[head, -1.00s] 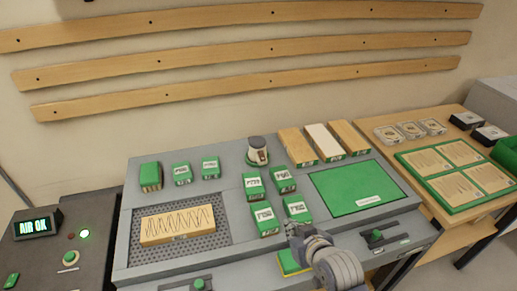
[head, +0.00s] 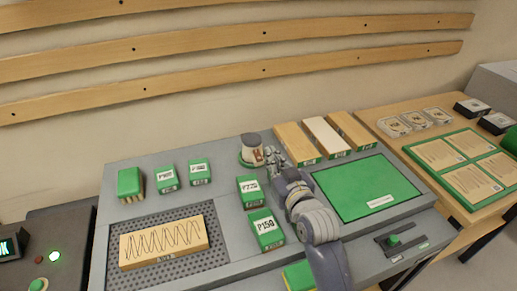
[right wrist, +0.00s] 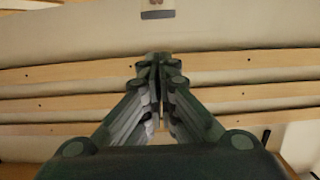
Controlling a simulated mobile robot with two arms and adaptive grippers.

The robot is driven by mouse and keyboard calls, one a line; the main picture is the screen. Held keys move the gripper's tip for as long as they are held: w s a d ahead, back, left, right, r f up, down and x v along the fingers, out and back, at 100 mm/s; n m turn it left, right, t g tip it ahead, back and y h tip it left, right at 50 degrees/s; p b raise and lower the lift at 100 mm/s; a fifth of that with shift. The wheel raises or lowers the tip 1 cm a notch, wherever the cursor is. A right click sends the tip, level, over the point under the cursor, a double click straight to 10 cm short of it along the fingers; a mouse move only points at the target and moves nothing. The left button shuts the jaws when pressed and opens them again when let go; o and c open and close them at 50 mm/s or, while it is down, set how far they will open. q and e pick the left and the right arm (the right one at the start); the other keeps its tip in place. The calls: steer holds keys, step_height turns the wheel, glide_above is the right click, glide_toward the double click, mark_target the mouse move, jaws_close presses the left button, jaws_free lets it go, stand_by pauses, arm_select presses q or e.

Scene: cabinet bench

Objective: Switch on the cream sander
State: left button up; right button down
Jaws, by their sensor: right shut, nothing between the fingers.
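The cream sander (head: 251,143) stands upright at the back of the grey bench, with a cream body, a brownish front patch and a green base. My right gripper (head: 270,155) is shut and empty, its fingertips close beside the sander's right side. I cannot tell whether they touch it. In the right wrist view the shut fingers (right wrist: 158,62) point toward the wall, and I cannot make out the sander there. My left gripper is not in view.
Green sandpaper boxes (head: 267,229) stand left of my right arm, which hides part of the bench. Three wooden blocks (head: 323,138) and a green mat (head: 366,188) lie right. A perforated panel (head: 215,254) bears a scribbled board (head: 164,243). A black control box (head: 75,230) is at left.

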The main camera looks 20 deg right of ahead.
steer(key=w, duration=0.1)
steer(key=p, duration=0.2)
glide_above(259, 157)
steer(key=shift+s+f, duration=0.35)
steer(key=shift+f, duration=0.15)
steer(key=shift+w+f, duration=0.2)
steer(key=shift+f, duration=1.05)
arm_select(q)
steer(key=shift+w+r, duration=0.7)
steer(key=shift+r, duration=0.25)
arm_select(e)
steer(key=shift+w+f, duration=0.1)
steer(key=shift+f, duration=0.7)
